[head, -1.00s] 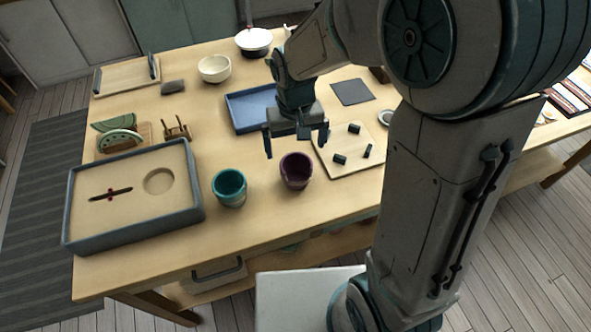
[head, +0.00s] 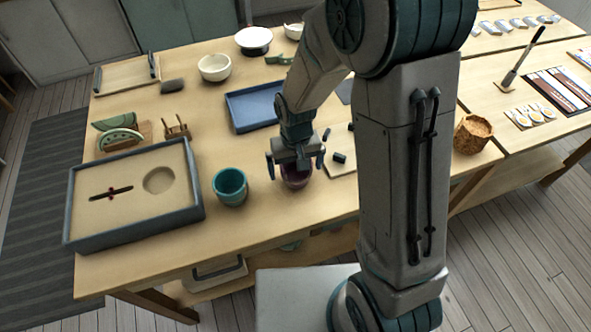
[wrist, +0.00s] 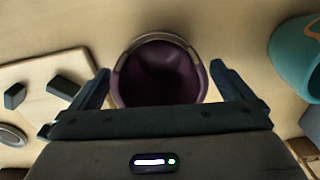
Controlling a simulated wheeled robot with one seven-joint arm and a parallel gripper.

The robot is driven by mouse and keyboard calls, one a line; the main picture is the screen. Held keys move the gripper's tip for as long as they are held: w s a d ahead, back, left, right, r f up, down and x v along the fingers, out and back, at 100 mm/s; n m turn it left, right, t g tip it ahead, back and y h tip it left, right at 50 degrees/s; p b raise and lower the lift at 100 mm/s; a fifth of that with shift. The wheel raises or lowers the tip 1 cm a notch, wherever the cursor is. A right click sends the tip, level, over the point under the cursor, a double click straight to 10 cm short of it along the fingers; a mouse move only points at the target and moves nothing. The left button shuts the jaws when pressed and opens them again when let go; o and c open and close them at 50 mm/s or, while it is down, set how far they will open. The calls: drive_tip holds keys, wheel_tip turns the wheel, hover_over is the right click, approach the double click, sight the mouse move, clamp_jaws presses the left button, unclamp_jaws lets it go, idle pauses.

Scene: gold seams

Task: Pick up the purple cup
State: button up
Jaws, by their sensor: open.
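The purple cup (head: 297,177) stands upright on the wooden table, partly hidden behind my gripper in the head view. In the wrist view the cup (wrist: 160,72) shows its open mouth and dark purple inside, between my fingers. My gripper (head: 296,169) is open, right over the cup, with one finger on each side of it. In the wrist view my gripper (wrist: 160,82) has gaps between its fingers and the cup; the cup looks empty.
A teal cup (head: 230,187) stands close by on the left and shows in the wrist view (wrist: 298,58). A sand tray (head: 200,212) is further left. A pale board (head: 341,169) with small dark pieces lies to the right. A blue tray (head: 234,110) is behind.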

drive_tip(key=shift+c, duration=0.3)
drive_tip(key=c, duration=1)
drive_tip(key=shift+o, duration=0.2)
drive_tip(key=shift+r, duration=0.1)
